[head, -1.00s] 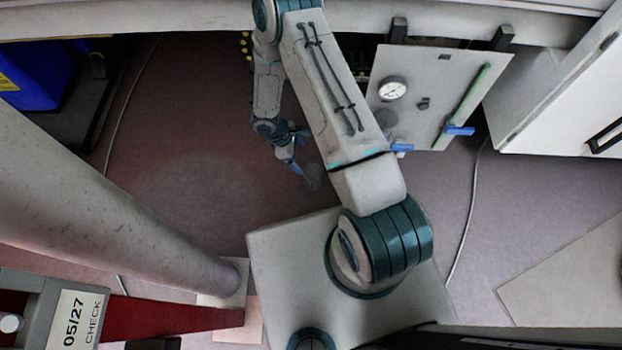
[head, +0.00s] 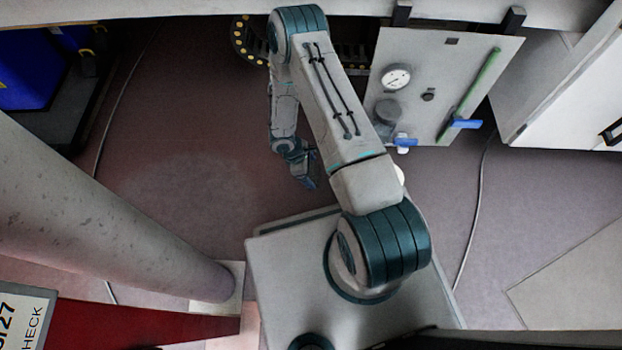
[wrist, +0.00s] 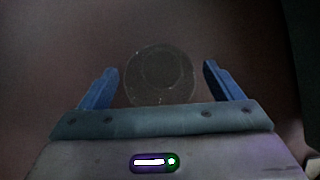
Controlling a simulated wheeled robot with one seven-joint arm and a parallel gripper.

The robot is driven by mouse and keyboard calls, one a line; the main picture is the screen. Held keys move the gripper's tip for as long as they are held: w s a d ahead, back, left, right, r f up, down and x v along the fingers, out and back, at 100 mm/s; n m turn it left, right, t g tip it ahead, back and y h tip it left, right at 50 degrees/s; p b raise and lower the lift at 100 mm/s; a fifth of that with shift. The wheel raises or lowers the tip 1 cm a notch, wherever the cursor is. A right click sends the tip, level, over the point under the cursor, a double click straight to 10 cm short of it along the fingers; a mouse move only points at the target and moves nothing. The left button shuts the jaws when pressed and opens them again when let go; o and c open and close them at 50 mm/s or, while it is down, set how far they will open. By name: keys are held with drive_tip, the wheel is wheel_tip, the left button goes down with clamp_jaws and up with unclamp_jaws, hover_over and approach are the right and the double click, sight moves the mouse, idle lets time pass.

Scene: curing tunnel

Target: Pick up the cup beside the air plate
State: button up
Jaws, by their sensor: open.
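The air plate (head: 440,105) is a pale panel with a round gauge and blue-handled valves, at the upper right of the head view. In the wrist view a faint, see-through round cup (wrist: 160,78) lies between the two blue fingers, seen from above and against a dark floor. My gripper (wrist: 160,68) is open, with the cup apart from both fingers. How far below the fingertips it is, I cannot tell. In the head view my gripper (head: 309,184) points down, left of the air plate, and I cannot make out the cup there.
A grey column (head: 100,210) slants across the left. A white cabinet (head: 570,105) stands at the right. A thin cable (head: 477,205) runs along the floor right of the air plate. Open floor (head: 190,160) lies left of my arm. A small white shape (head: 399,174) shows beside my arm.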

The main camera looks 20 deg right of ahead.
drive_tip(key=shift+b+x, duration=0.4)
drive_tip(key=shift+x, duration=0.85)
drive_tip(key=c, duration=1.1)
drive_tip(key=shift+o, duration=0.2)
drive_tip(key=shift+r, duration=0.2)
